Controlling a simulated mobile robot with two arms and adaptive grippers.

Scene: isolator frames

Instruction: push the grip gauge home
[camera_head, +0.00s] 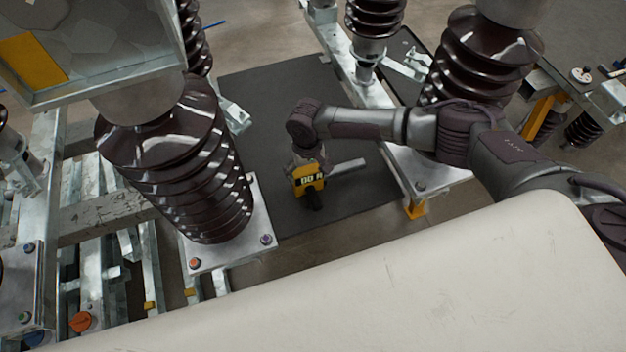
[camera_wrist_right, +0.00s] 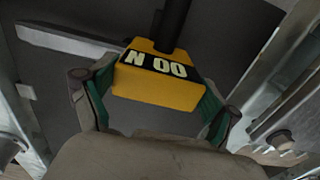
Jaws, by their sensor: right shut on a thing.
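The grip gauge, a yellow block with a black panel that seems to read "00 N", shows in the head view (camera_head: 309,186) and the right wrist view (camera_wrist_right: 158,88). A dark stem (camera_wrist_right: 173,24) sticks out from its far side in the wrist view. My right gripper (camera_head: 307,173) is shut on the yellow block, with a green-padded finger on each side of it (camera_wrist_right: 155,98). A grey metal bar (camera_head: 347,167) lies beside the gauge. I cannot tell whether they touch. My left gripper is not in view.
Large brown ribbed insulators stand left (camera_head: 185,165) and right (camera_head: 478,62) of the gauge on metal bases. A dark mat (camera_head: 265,105) covers the floor between them. A pale, rounded surface fills the lower right. A metal frame with an orange knob (camera_head: 81,321) stands lower left.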

